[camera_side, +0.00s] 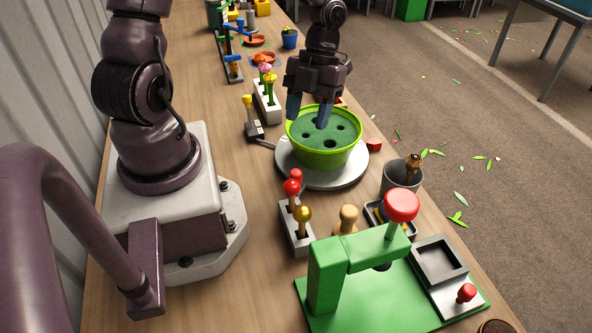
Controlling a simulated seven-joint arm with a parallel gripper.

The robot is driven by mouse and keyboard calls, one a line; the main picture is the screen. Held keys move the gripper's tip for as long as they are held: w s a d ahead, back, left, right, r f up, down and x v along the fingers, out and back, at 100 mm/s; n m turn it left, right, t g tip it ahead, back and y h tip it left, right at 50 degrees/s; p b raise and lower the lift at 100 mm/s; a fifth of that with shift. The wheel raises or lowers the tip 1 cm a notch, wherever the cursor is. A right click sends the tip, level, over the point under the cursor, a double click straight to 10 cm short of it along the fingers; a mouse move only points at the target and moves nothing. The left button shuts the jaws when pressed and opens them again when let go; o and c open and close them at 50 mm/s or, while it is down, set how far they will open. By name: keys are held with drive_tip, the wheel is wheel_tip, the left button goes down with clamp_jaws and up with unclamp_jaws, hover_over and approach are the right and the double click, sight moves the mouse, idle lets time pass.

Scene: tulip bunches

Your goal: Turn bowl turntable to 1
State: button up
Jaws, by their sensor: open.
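The bowl turntable is a pale round disc (294,172) on the wooden bench. On it stands a bright green bowl (325,160) with a dark green top that has several dark holes. My gripper (308,112) is over the bowl, pointing down, with its two blue-grey fingers apart. One finger is at the bowl's left rim and the other is over the top near the middle. I cannot tell whether either finger touches the bowl. No number mark on the turntable is readable.
A small device with a yellow knob (247,101) stands left of the turntable. A block with red and gold knobs (297,226), a grey cup (402,177) and a green press (345,262) stand in front. A white flower rack (267,105) is behind.

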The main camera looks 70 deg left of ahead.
sight(296, 172)
drive_tip(key=x, duration=1.2)
clamp_jaws()
